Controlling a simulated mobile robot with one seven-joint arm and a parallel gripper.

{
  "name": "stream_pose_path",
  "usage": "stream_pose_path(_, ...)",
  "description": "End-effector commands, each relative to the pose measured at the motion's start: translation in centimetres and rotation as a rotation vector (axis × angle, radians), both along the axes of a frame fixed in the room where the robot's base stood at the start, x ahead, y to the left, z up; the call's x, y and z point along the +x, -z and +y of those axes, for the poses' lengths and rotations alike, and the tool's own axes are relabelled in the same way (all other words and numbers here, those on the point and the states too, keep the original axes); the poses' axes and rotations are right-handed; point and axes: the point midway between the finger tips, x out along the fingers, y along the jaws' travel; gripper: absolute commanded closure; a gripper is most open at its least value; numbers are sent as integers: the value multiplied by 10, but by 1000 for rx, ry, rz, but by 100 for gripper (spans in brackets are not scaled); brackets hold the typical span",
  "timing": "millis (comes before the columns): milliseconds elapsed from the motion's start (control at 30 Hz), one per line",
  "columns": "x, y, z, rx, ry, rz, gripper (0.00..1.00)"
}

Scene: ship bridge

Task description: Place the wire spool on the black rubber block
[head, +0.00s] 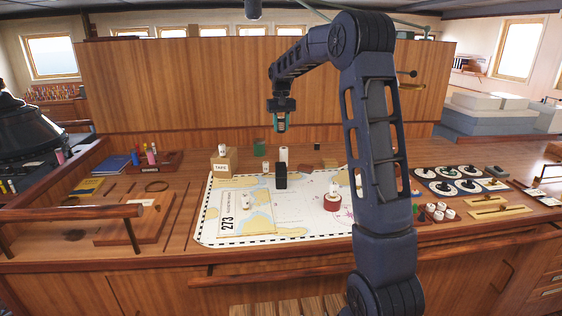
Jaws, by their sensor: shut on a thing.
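My gripper (281,126) hangs high above the back part of the chart table, pointing down. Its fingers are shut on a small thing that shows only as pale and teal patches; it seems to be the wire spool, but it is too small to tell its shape. The black rubber block (280,176) stands on the chart, below the gripper and apart from it.
A white cylinder (284,154) stands behind the block. A tape box (223,162) and a green container (259,148) are to its left. A red round thing (332,203) sits on the chart (285,221) to the right. The chart's front middle is clear.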

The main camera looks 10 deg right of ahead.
Motion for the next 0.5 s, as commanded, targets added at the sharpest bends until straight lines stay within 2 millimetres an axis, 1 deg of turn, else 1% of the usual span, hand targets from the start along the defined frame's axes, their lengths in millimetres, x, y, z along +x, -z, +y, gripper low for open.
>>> stream_pose_path(33,-1,11,0,0,0,3,91)
stream_pose_path(300,-1,70,0,0,-1,3,91)
stream_pose_path(400,0,88,0,0,-1,1,91)
stream_pose_path(500,0,102,0,0,-1,1,91)
